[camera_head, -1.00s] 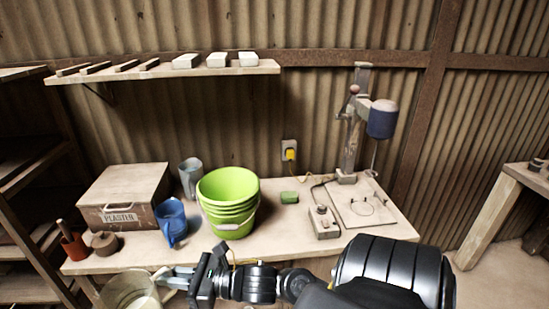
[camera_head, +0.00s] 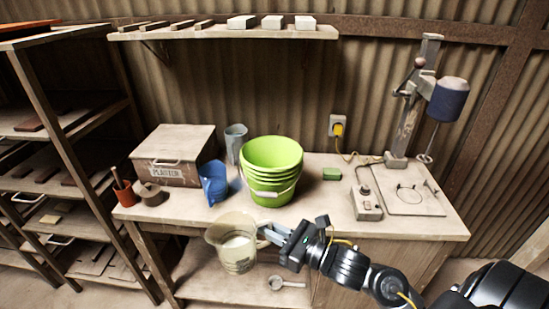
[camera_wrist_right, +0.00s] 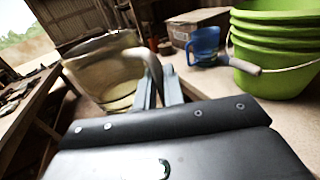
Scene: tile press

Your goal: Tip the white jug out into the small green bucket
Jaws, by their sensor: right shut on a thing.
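The jug (camera_head: 230,252) is cloudy, off-white and see-through, with pale contents in its lower part. It is about upright, in front of the bench's front edge. My right gripper (camera_head: 274,233) is shut on its handle, and the wrist view shows the grey fingers (camera_wrist_right: 158,96) at the handle of the jug (camera_wrist_right: 98,78). Bright green buckets (camera_head: 268,182) stand nested in a stack on the bench, behind and right of the jug. They also show in the right wrist view (camera_wrist_right: 278,55). I cannot tell what is inside them. My left gripper is not in view.
A blue jug (camera_head: 213,183), a grey jug (camera_head: 235,142) and a plaster box (camera_head: 174,155) stand left of the buckets. A green block (camera_head: 331,174) and a small control box (camera_head: 366,204) lie right. A scoop (camera_head: 285,283) lies on the lower shelf.

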